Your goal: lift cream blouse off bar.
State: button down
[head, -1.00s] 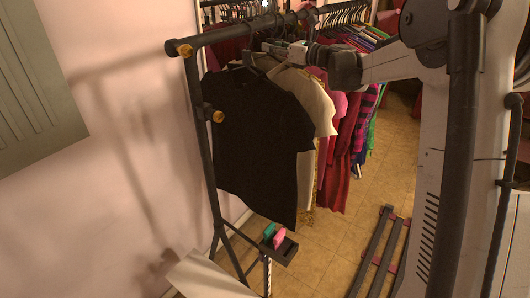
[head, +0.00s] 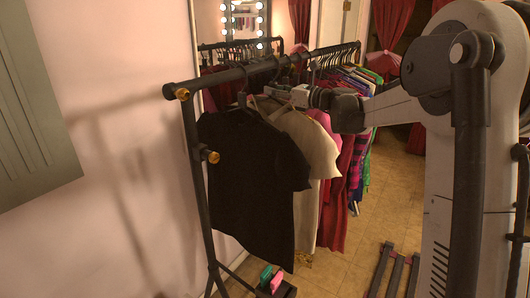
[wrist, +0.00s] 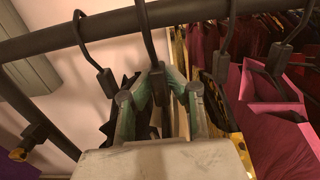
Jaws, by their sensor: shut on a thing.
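The cream blouse (head: 312,145) hangs on a hanger below the black bar (head: 230,75), just behind a black T-shirt (head: 245,185) that hides part of it. My gripper (head: 270,92) reaches in from the right at shoulder height, close under the bar. In the wrist view my gripper (wrist: 157,95) has its greenish fingers closed around the neck of the middle hanger (wrist: 157,80). That hanger's hook rises to the bar (wrist: 185,15); whether it rests on the bar or is raised slightly, I cannot tell. The blouse itself is mostly hidden in the wrist view.
Neighbouring hangers stand close on both sides, one at left (wrist: 105,80) and one at right (wrist: 221,65). Several coloured garments (head: 345,180) hang behind the blouse. The rack's end post (head: 197,200) stands at left.

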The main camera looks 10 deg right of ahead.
jog(key=b+v, duration=0.4)
jog(key=v, duration=5.3)
jog(key=shift+r, duration=0.25)
jog(key=shift+d, duration=0.1)
